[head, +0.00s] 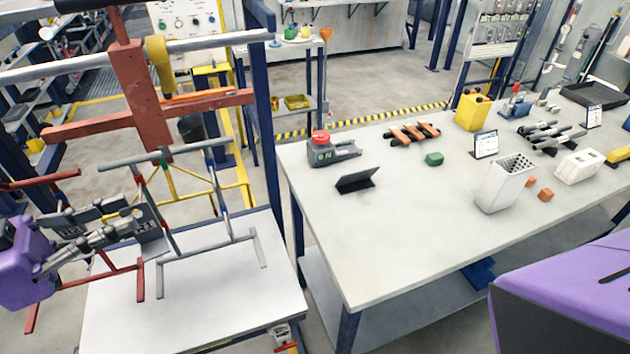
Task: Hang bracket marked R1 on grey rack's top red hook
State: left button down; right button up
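My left gripper (138,222), on the purple wrist at the far left, has its fingers against a dark grey bracket (152,238) marked R1. It looks shut on the bracket, which hangs in the air in front of the rack; the exact finger contact is hard to make out. The grey rack (210,260) stands on the white-topped low table, with a grey top bar (180,153) and thin posts. A short red part (139,172) shows just under the left end of that bar; I cannot tell whether it is the top red hook. My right gripper is out of view.
A red frame (140,90) rises behind the grey rack, and red bars (103,278) stand at its left. The white table (170,325) is clear in front. The large workbench (400,240) at right carries a red-button box (333,148), a dark stand and a perforated holder (506,185).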

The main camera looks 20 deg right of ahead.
pick_arm(q)
jog(key=shift+w, duration=0.15)
jog(key=shift+w+f, duration=0.1)
jog(key=shift+w, duration=0.6)
dwell(0.3)
jog(key=shift+w, duration=0.15)
jog(key=shift+w+f, duration=0.25)
jog(key=shift+w, duration=0.15)
jog(key=shift+f, duration=0.3)
dwell(0.5)
